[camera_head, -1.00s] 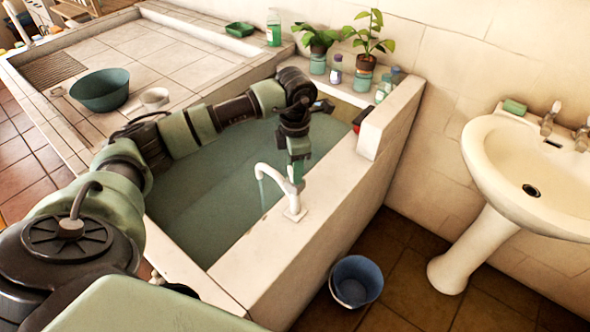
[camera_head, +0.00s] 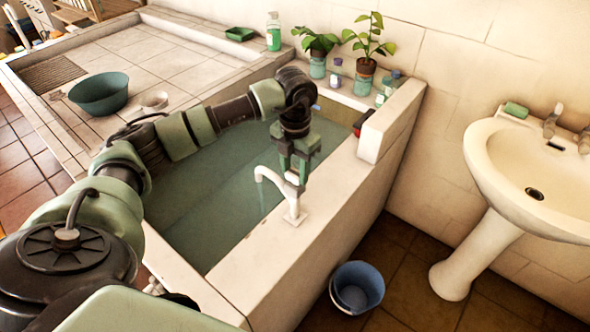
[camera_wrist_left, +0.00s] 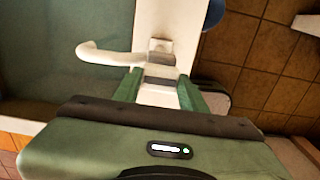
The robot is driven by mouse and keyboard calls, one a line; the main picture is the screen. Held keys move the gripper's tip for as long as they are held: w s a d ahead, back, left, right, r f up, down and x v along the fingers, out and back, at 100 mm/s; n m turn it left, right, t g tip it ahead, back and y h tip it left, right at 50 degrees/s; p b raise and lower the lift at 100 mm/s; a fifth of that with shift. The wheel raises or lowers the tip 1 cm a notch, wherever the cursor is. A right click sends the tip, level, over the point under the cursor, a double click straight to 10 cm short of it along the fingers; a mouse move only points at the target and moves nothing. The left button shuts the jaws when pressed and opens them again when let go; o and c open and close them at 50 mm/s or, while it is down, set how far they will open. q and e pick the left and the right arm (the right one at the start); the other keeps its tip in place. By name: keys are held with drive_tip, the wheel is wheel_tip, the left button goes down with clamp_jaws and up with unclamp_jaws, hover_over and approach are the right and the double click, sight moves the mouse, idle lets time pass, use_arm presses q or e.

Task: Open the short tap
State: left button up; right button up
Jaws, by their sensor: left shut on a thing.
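The short white tap (camera_head: 291,196) stands on the broad rim of the water basin, its curved spout reaching left over the water. In the left wrist view the tap (camera_wrist_left: 110,55) shows its spout to the left and its upper part between my fingers. My left gripper (camera_head: 294,178) points down onto the tap from above. In the left wrist view its green fingers (camera_wrist_left: 160,92) lie on either side of the tap's handle (camera_wrist_left: 160,72), shut on it. No water stream is visible from the spout. My right gripper is not in view.
The basin (camera_head: 250,262) is full of greenish water. A blue bucket (camera_head: 372,274) stands on the floor beside it. A white pedestal sink (camera_head: 476,150) is at the right. Potted plants (camera_head: 365,62) and bottles line the back ledge.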

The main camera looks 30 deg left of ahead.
sight(295, 173)
use_arm(q)
drive_tip(key=shift+r, duration=0.1)
idle(0.4)
drive_tip(key=o, duration=1.4)
wheel_tip(295, 173, up, 8)
drive_tip(key=shift+f+b, duration=0.15)
drive_tip(key=shift+b, duration=0.6)
drive_tip(key=shift+f, duration=0.1)
